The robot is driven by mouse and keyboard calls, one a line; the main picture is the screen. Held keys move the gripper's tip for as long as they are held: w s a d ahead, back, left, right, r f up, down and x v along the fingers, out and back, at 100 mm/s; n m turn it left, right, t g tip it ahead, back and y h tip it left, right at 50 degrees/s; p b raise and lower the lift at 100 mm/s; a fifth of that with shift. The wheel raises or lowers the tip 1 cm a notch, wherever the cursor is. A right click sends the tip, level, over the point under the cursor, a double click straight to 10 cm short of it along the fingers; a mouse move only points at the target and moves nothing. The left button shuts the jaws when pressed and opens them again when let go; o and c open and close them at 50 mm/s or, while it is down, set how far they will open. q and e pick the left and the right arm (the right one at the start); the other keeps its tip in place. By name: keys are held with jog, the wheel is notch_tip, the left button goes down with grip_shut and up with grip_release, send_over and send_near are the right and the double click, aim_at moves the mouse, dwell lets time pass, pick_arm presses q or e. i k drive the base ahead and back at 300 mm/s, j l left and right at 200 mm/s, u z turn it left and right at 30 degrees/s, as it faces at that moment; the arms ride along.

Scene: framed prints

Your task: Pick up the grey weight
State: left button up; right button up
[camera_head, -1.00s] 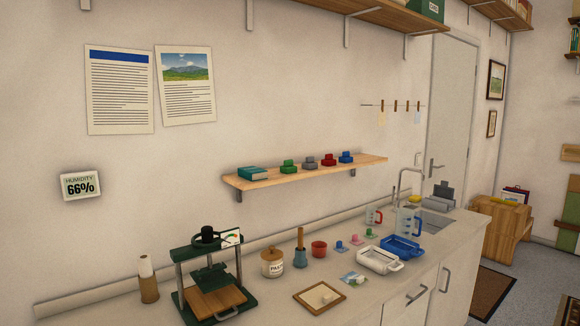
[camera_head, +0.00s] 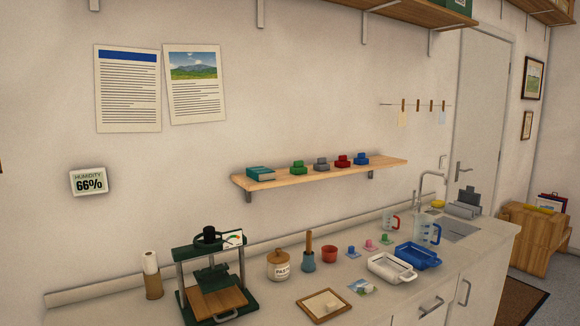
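The grey weight (camera_head: 321,164) sits on the wooden wall shelf (camera_head: 392,162). It stands between the green weight (camera_head: 298,168) on its left and the red weight (camera_head: 342,161) on its right. Neither of my grippers shows in the head view.
Below the shelf runs a counter (camera_head: 378,306). It holds a green press (camera_head: 212,275), a paste jar (camera_head: 279,265), a red cup (camera_head: 329,254), a white tray (camera_head: 392,268), a blue tray (camera_head: 417,256) and measuring jugs.

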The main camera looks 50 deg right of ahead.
aim_at(321, 165)
jog(key=k+l+u, duration=0.25)
jog(key=l, duration=0.15)
jog(key=k+l+u, duration=0.1)
jog(key=l+u, duration=0.2)
jog(key=k+l+u, duration=0.1)
jog(key=k+l, duration=0.15)
jog(key=l, duration=0.2)
jog(key=k+l+u, duration=0.1)
jog(key=k+l, duration=0.2)
jog(key=l, duration=0.15)
